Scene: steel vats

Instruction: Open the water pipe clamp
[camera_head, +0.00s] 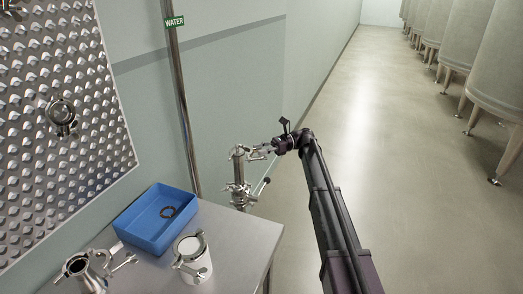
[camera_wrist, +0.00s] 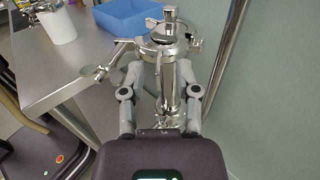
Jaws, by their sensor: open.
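The steel water pipe fitting (camera_head: 239,185) stands upright beside the table's far right corner, near a wall pipe with a green WATER sign (camera_head: 174,21). A ring clamp (camera_head: 240,153) sits around its top. In the wrist view the clamp (camera_wrist: 163,48) is straight ahead, with a cap and knob above it and a lever-like arm reaching left. My gripper (camera_head: 266,150) comes in from the right at about clamp height. In the wrist view my gripper (camera_wrist: 163,62) is open, one finger on each side of the fitting just below the clamp. I cannot tell whether the fingers touch it.
A wall stands behind the pipe. The floor to the right is clear up to several large vats (camera_head: 480,50).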

